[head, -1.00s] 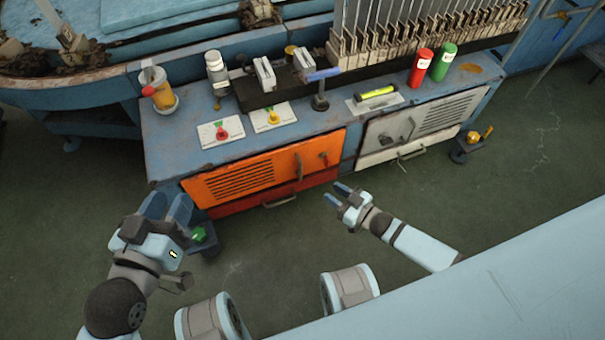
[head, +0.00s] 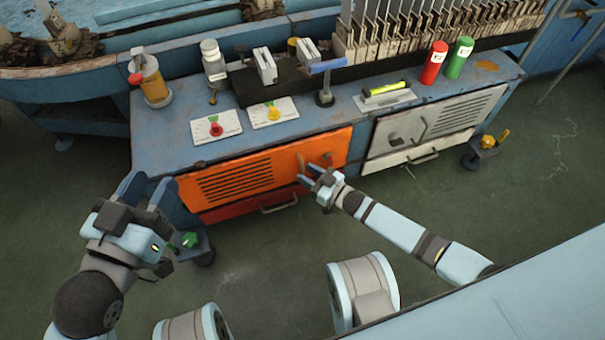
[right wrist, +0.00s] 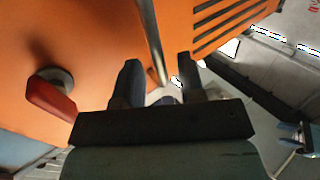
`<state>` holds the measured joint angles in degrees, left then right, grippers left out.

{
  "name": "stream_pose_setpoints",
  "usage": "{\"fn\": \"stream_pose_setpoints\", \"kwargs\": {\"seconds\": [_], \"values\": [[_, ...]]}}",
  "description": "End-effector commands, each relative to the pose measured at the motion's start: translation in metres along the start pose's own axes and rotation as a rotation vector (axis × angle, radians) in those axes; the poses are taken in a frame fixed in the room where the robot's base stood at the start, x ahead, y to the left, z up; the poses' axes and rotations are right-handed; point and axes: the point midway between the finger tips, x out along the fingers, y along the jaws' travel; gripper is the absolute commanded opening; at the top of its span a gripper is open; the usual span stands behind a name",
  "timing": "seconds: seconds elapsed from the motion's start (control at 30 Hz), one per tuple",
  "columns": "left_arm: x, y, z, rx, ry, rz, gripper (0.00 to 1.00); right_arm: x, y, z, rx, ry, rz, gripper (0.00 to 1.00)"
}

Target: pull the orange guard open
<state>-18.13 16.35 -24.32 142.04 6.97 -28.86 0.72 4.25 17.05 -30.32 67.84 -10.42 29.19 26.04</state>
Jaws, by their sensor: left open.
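The orange guard (head: 285,160) is a slotted panel, shut flat on the front of the blue cabinet. It also fills much of the right wrist view (right wrist: 100,35). Its metal bar handle (right wrist: 149,35) runs down towards the gap between the fingers of my right gripper (right wrist: 157,75). Those fingers are apart, with the handle's lower end between or just beyond them; contact cannot be told. In the head view my right gripper (head: 308,174) is at the handle. A red turn knob (right wrist: 50,97) sits beside the handle. My left gripper (head: 147,190) is open and empty, left of the guard.
A grey slotted door (head: 420,125) is right of the guard. The blue cabinet top (head: 165,135) carries bottles, dial plates and a level. Casters (head: 203,247) stick out at floor level.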

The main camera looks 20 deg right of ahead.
Motion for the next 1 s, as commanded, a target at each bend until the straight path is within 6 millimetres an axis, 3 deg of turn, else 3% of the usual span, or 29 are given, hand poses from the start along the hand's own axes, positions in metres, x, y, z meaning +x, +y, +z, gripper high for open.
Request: {"fn": "stream_pose_setpoints", "kwargs": {"seconds": [0.2, 0.5, 0.53, 0.7, 1.0], "values": [[0.003, -0.004, -0.001, 0.049, 0.032, -0.003, 0.43, 0.020, 0.001, 0.001, -0.001, -0.001, 0.001, 0.36], [0.002, -0.004, -0.002, 0.057, 0.035, -0.003, 0.43, 0.022, 0.000, 0.000, 0.000, -0.002, 0.001, 0.36], [0.002, -0.004, -0.002, 0.057, 0.035, -0.003, 0.43, 0.022, 0.000, 0.000, 0.000, -0.002, 0.001, 0.34], [0.002, -0.004, -0.002, 0.057, 0.033, -0.002, 0.43, 0.022, 0.000, 0.000, 0.000, -0.001, 0.001, 0.00], [0.002, -0.004, -0.003, 0.055, 0.032, -0.002, 0.43, 0.021, 0.000, 0.000, 0.000, -0.002, -0.001, 0.00]]}}
